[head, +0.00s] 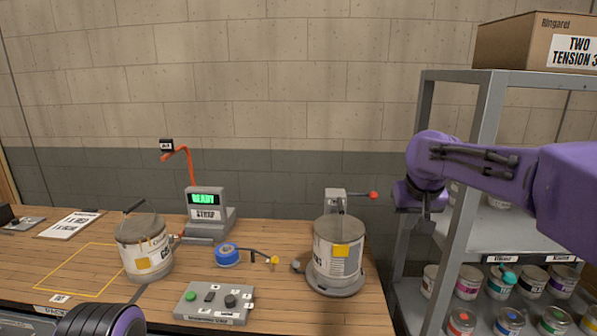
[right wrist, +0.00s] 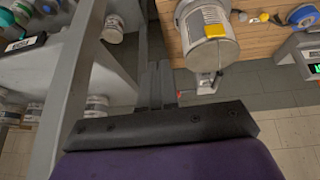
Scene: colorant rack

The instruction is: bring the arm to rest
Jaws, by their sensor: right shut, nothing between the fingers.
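My right arm comes in from the right in the head view, with its purple links raised in front of the grey shelf rack. My right gripper (head: 424,224) hangs pointing down beside the rack's front left post, apart from the bench. In the right wrist view its dark fingers (right wrist: 161,84) are together with nothing between them. A rounded black and purple part of my left arm shows at the bottom left of the head view; my left gripper is out of view.
The grey rack (head: 482,121) holds several colorant cans and a cardboard box (head: 510,42) on top. On the wooden bench (head: 290,317) stand two large cans (head: 338,250) (head: 132,260), a scale-like device (head: 208,228) reading READY, blue tape (head: 227,256) and a button box (head: 214,304).

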